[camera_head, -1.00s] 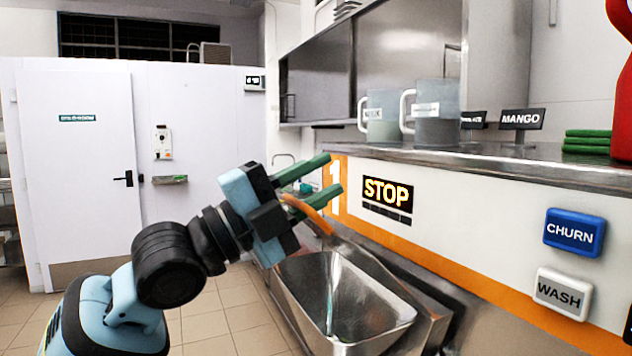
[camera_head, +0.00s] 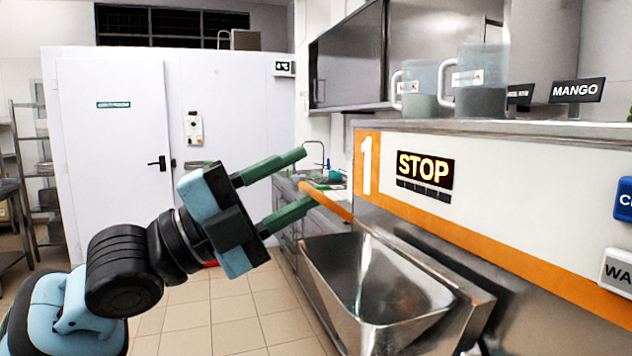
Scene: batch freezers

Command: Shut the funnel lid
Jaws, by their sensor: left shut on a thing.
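My left gripper (camera_head: 309,175) reaches in from the left, its two green fingers well apart, in front of the funnel's upper left side. The tip of an orange bar (camera_head: 333,206) shows between the fingertips, and the bar runs down right to the funnel's back edge. It may be the raised funnel lid seen edge-on. I see no contact between bar and fingers, and I cannot tell whether they hold anything. The steel funnel (camera_head: 345,290) stands open at the top, below and right of the gripper. My right gripper is not in view.
The machine's front panel has a STOP display (camera_head: 425,168) and CHURN and WASH buttons at the right edge. Two jugs (camera_head: 480,85) stand on the steel ledge above. A sink counter lies behind the gripper.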

